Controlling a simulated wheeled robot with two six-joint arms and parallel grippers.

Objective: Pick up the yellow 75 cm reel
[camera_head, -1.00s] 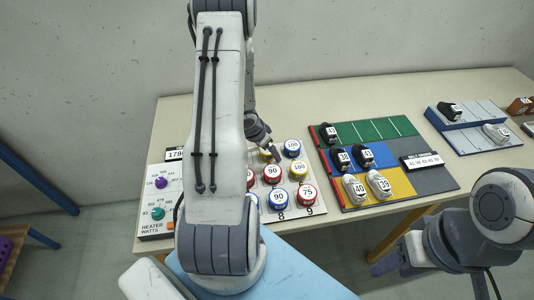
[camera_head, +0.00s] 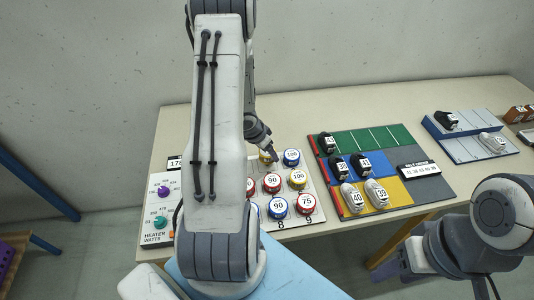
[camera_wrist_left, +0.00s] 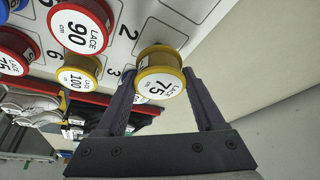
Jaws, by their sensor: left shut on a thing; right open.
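The yellow 75 cm reel (camera_wrist_left: 160,72) is between the two fingers of my left gripper (camera_wrist_left: 162,100) in the left wrist view, its white "LACE 75" label facing the camera. The gripper is shut on it. In the head view my left gripper (camera_head: 270,157) is at the back of the white reel board (camera_head: 318,212), beside the blue 100 reel (camera_head: 291,157); my arm hides much of the board's left part. I cannot tell whether the reel touches the board. My right gripper (camera_head: 388,265) is open and empty in front of the table, at the lower right.
Close by are a red 90 reel (camera_head: 271,183), a yellow 100 reel (camera_head: 297,179), a blue 90 reel (camera_head: 277,207) and a red 75 reel (camera_head: 305,204). A coloured shoe board (camera_head: 415,190) with several shoes lies to the right. A heater panel (camera_head: 160,222) is at the left.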

